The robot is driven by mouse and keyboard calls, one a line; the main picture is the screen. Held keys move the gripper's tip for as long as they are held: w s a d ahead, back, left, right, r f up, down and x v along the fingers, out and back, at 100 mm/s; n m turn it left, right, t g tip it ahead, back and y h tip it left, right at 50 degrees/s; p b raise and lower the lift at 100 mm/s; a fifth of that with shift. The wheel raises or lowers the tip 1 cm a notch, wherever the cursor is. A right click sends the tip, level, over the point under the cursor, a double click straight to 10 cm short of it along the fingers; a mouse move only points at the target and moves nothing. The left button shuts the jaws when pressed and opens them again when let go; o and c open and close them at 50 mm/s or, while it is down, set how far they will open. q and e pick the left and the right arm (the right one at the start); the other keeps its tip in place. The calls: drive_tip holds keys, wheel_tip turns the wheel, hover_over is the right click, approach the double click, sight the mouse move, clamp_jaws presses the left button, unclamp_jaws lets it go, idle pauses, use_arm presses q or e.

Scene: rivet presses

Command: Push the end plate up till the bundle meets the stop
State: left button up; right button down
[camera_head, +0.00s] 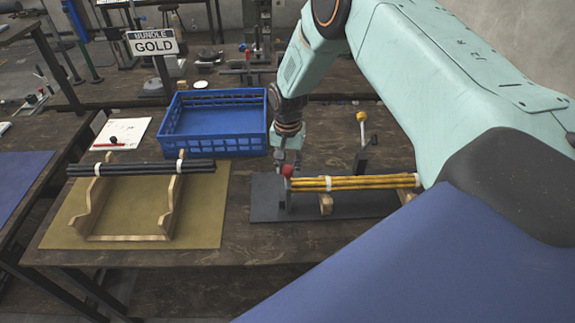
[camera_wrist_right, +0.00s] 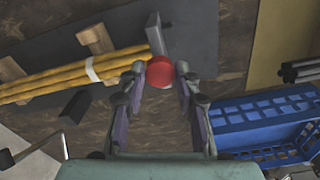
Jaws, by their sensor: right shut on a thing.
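The bundle of gold rods (camera_head: 345,183) lies level on wooden rests over a dark mat, with pale bands around it. It also shows in the right wrist view (camera_wrist_right: 60,80). A grey upright end plate (camera_wrist_right: 155,34) with a red knob (camera_wrist_right: 160,72) stands at the bundle's left end in the head view. Plate and rod ends look very close; I cannot tell if they touch. My right gripper (camera_wrist_right: 160,76) is shut on the red knob, seen in the head view too (camera_head: 287,170). The bundle's far end and any stop there are hidden behind my right arm.
A lever with a yellow ball (camera_head: 361,116) stands behind the bundle. A blue crate (camera_head: 213,146) is behind left. Black rods (camera_head: 140,168) lie on a wooden cradle (camera_head: 125,237) on a tan mat. The table front is clear.

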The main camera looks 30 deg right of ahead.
use_arm(q)
drive_tip(key=shift+s+d, duration=0.2)
drive_tip(key=shift+d, duration=0.25)
use_arm(e)
drive_tip(key=shift+d+r, duration=0.1)
drive_tip(key=shift+d, duration=0.25)
drive_tip(key=c, duration=1.4)
unclamp_jaws()
drive_tip(key=shift+a, duration=0.1)
use_arm(q)
drive_tip(key=shift+w+a, duration=0.1)
drive_tip(key=shift+w, duration=0.05)
use_arm(e)
drive_tip(key=o, duration=0.4)
drive_tip(key=shift+o, duration=0.2)
drive_tip(key=shift+s, duration=0.1)
wheel_tip(320, 180, up, 12)
